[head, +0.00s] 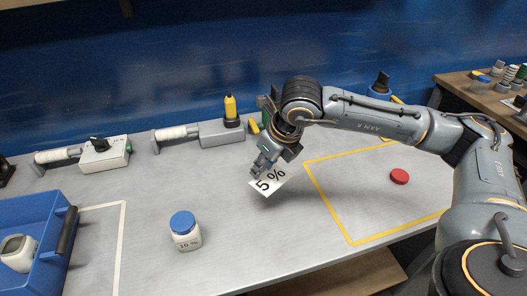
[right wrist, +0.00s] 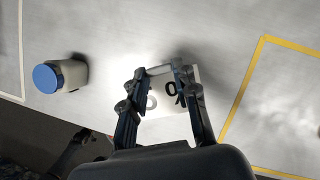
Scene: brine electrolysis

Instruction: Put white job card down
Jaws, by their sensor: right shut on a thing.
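The white job card (head: 270,183), printed "5 %", is in my right gripper (head: 261,171) over the middle of the grey table, left of the yellow outlined area. The gripper is shut on the card's upper edge. In the right wrist view the card (right wrist: 168,128) shows between and below the fingers of my right gripper (right wrist: 160,72), with a shadow beside it. I cannot tell whether the card touches the table. My left gripper is not in view.
A jar with a blue lid (head: 185,231) stands to the left of the card. A red cap (head: 399,176) lies inside the yellow outline (head: 330,213). A blue crate (head: 62,262) is at the left. Switch boxes (head: 105,156) line the back. The table around the card is clear.

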